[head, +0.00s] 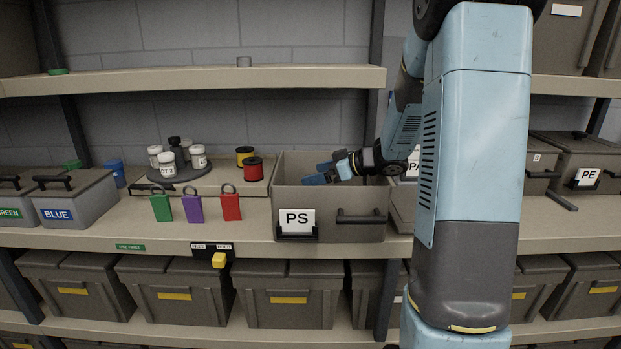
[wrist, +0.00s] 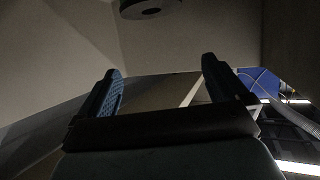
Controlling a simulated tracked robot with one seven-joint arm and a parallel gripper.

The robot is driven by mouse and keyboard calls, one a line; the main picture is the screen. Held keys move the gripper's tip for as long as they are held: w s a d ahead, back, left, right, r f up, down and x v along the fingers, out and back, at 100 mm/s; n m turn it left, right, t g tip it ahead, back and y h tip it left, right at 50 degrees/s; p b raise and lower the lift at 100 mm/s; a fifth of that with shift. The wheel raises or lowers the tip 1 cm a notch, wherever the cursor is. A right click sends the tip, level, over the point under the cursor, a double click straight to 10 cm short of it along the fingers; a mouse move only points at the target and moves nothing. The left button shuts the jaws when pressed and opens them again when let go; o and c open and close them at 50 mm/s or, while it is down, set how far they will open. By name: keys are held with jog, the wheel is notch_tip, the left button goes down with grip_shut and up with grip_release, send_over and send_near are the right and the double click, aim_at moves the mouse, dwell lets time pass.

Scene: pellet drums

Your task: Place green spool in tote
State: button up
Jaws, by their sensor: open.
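The open grey tote (head: 330,216) labelled PS stands on the middle shelf in the head view. My gripper (head: 320,173) is over its opening with the fingers around rim height, pointing left. In the wrist view my gripper (wrist: 160,65) is open, with nothing between its fingers. A dark round thing with a central hole (wrist: 150,9) shows at the top edge there; its colour is unclear. A green item (head: 72,164) sits behind the left bins, mostly hidden; I cannot tell whether it is a spool. The tote's floor is hidden in the head view.
Red (head: 253,170) and yellow (head: 245,156) spools stand left of the tote, near a dark round tray (head: 180,174) of jars. The upper shelf (head: 210,80) runs above; a BLUE bin (head: 75,205) stands left.

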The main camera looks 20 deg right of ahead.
jog(key=s+d+r+m+t+h, duration=0.2)
jog(key=s+r+m+h, duration=0.15)
jog(key=r+h, duration=0.3)
jog(key=s+d+r+m+t+h, duration=0.2)
jog(key=s+d+r+m+h, duration=0.15)
jog(key=r+h, duration=0.3)
jog(key=s+a+f+m+g+y, duration=0.1)
jog(key=s+a+f+g, duration=0.1)
jog(key=s, duration=1.1)
jog(key=s+a+f+m+g+y, duration=0.1)
jog(key=s+a+g, duration=0.4)
jog(key=s, duration=0.7)
jog(key=shift+s+a+f+m+y, duration=0.4)
jog(key=shift+a+f, duration=0.15)
jog(key=shift+a, duration=0.45)
